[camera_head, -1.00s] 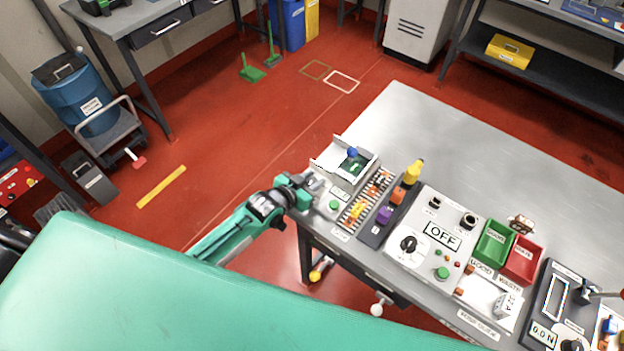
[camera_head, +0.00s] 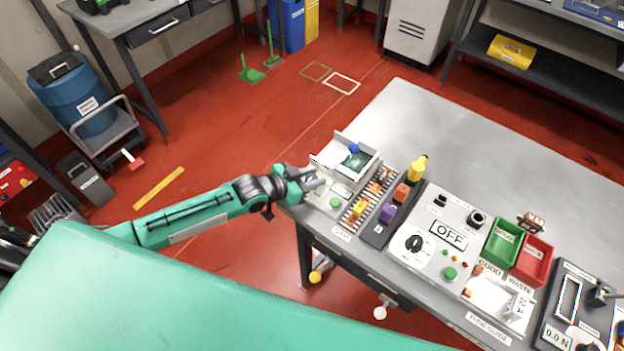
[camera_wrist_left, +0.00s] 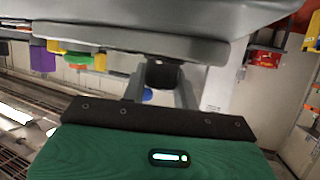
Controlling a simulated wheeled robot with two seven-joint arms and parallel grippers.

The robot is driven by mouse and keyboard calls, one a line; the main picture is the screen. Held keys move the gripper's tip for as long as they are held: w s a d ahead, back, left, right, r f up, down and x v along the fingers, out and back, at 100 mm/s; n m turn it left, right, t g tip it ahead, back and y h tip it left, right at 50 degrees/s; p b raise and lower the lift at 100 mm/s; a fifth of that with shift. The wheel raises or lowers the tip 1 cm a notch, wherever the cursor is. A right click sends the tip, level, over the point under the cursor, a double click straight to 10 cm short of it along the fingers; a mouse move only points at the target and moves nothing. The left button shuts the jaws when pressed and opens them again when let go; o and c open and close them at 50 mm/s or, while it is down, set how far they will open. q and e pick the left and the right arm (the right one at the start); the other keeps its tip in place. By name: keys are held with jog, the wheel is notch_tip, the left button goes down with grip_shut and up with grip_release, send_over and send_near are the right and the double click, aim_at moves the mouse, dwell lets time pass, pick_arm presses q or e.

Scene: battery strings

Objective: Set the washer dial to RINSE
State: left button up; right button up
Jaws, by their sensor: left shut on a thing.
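The washer is the pale box (camera_head: 345,169) with an open tray at the table's left corner. A green button (camera_head: 335,202) shows on its front panel. My left gripper (camera_head: 318,178) reaches in from the left, and its fingertips are at the washer's front left side. It is shut on a small dark piece, likely the washer dial, which shows between the fingers in the left wrist view (camera_wrist_left: 163,74). The fingers hide the dial in the head view, and I cannot read its setting or the RINSE mark. My right gripper is not in view.
Right of the washer are a slotted rack (camera_head: 366,201), a dark strip with coloured blocks (camera_head: 377,229), and a tester (camera_head: 436,236) showing OFF with its own black dial. Green (camera_head: 503,240) and red (camera_head: 533,258) bins stand further right. The table's back is clear.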

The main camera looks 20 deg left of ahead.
pick_arm(q)
jog(key=shift+r, duration=0.15)
jog(key=o, duration=1)
jog(key=shift+c, duration=0.2)
jog(key=shift+s+a, duration=0.3)
jog(key=shift+s, duration=0.05)
jog(key=b+v, duration=0.3)
jog(key=v, duration=1)
jog(key=shift+d, duration=0.15)
jog(key=shift+r, duration=0.15)
